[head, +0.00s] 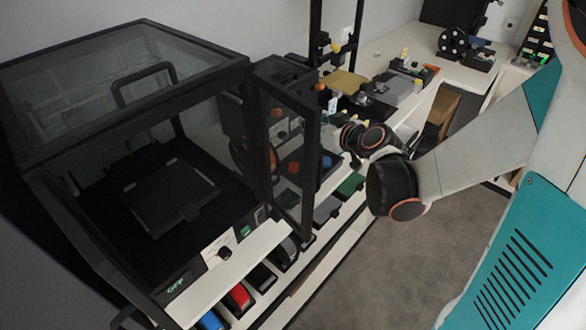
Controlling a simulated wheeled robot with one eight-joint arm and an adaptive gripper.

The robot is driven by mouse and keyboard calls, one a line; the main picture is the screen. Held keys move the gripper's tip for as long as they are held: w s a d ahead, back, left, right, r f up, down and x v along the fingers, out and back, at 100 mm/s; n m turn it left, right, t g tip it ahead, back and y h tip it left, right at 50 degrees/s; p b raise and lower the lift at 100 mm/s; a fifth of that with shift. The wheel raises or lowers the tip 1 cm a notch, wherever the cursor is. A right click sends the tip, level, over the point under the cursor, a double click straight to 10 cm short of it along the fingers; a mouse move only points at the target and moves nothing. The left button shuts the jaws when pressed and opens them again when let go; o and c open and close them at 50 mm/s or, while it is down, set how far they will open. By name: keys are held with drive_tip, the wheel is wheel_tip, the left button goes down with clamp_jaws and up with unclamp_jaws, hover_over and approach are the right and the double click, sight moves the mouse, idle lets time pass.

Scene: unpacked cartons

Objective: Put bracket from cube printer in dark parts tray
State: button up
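The cube printer (262,62) is a black-framed box with clear panels at the left. Its front door (308,160) stands open to the right. Inside is a dark square build plate (170,197) with a small tab at its front edge. I cannot make out a bracket on it. My arm reaches in from the right, and its wrist (368,138) is just right of the open door. The fingers of my gripper are not clearly shown, so I cannot tell whether it is open or what it holds. A dark tray (362,108) lies on the bench beyond; whether it is the parts tray is unclear.
Red (239,297) and blue (211,321) bins sit on a low shelf under the printer, with several others. The long white bench behind holds grey boxes and a black spool (453,43). The grey floor (345,270) in front is clear.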

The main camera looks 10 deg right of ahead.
drive_tip(key=w+r+n+g+y+p, duration=0.1)
drive_tip(key=w+r+n+g+y, duration=0.2)
drive_tip(key=w, duration=0.5)
drive_tip(key=shift+n+t+y, duration=0.4)
drive_tip(key=shift+t, duration=0.1)
wheel_tip(320, 180, down, 20)
drive_tip(key=b, duration=0.6)
drive_tip(key=shift+d+r, duration=0.1)
drive_tip(key=shift+b, duration=0.35)
drive_tip(key=o, duration=0.7)
drive_tip(key=shift+o, duration=0.2)
drive_tip(key=shift+r, duration=0.1)
drive_tip(key=p+v, duration=0.3)
drive_tip(key=v, duration=0.9)
